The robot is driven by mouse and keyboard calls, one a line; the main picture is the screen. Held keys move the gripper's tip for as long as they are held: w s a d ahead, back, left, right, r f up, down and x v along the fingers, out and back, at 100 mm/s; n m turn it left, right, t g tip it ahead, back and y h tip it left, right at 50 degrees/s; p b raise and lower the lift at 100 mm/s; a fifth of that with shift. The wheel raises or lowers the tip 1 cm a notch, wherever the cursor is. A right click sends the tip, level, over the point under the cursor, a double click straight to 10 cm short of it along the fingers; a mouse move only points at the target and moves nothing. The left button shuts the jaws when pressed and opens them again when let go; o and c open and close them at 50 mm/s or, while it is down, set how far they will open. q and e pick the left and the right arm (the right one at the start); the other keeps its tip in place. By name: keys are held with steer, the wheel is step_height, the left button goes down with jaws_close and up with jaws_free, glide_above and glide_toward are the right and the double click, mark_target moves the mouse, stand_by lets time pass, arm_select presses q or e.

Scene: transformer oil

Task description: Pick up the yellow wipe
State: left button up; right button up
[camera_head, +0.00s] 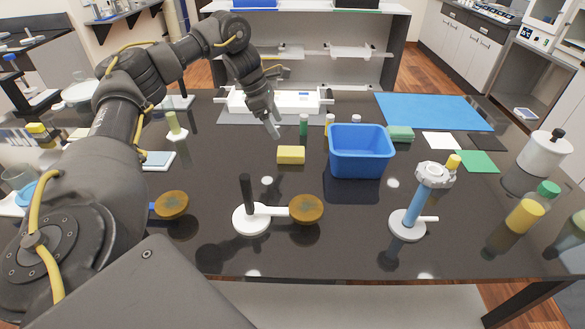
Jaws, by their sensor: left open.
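The yellow wipe (291,155) is a small yellow block lying flat on the dark glossy table, left of the blue bin. My left gripper (271,122) is open and empty. It appears above the table, behind and slightly left of the wipe, with a visible gap between them. My right gripper is not in view.
A blue bin (360,153) stands right of the wipe. A green-capped bottle (304,125) and a white tray (290,101) are behind. Brown-headed tools (306,209) and a blue-stemmed stand (414,205) are in front. The table just in front of the wipe is clear.

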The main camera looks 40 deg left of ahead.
arm_select(q)
steer(key=f, duration=0.1)
glide_above(289, 151)
steer(key=s+a, duration=0.1)
steer(key=a, duration=0.1)
step_height(289, 151, down, 4)
steer(key=shift+s+d+f, duration=0.1)
steer(key=shift+d+f, duration=0.15)
steer(key=shift+f, duration=0.15)
steer(key=shift+d+f, duration=0.1)
steer(key=shift+f, duration=0.2)
steer(key=p+x, duration=0.1)
steer(key=x, duration=0.3)
steer(key=shift+w+f, duration=0.2)
steer(key=shift+f, duration=0.1)
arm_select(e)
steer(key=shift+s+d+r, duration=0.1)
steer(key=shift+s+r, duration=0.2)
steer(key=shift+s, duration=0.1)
arm_select(q)
steer(key=c, duration=1)
